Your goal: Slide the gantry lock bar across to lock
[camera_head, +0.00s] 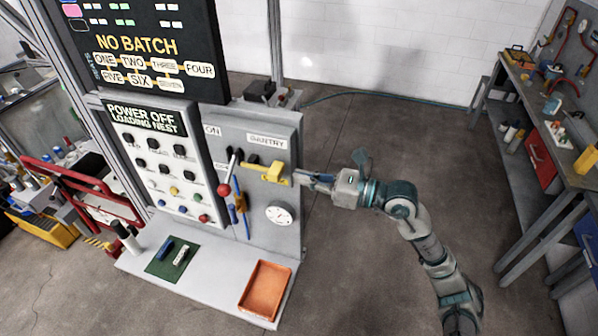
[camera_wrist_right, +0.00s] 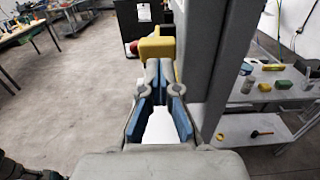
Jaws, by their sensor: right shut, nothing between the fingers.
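The yellow gantry lock bar (camera_head: 275,173) sits on the grey panel below the GANTRY label (camera_head: 268,142). Its right end reaches the panel's right edge. It also shows in the right wrist view (camera_wrist_right: 157,46), just beyond my fingertips. My right gripper (camera_head: 301,178) is at the right end of the bar, beside the panel edge. In the right wrist view its blue-padded fingers (camera_wrist_right: 159,68) are together at the tips with nothing between them. I cannot tell whether the tips touch the bar. My left gripper is not in view.
A lever with a red knob (camera_head: 224,189) stands left of the bar. A round gauge (camera_head: 280,214) is below it. An orange tray (camera_head: 265,289) and a green mat (camera_head: 161,268) lie on the ledge. A workbench (camera_head: 549,150) stands at the right; the floor between is clear.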

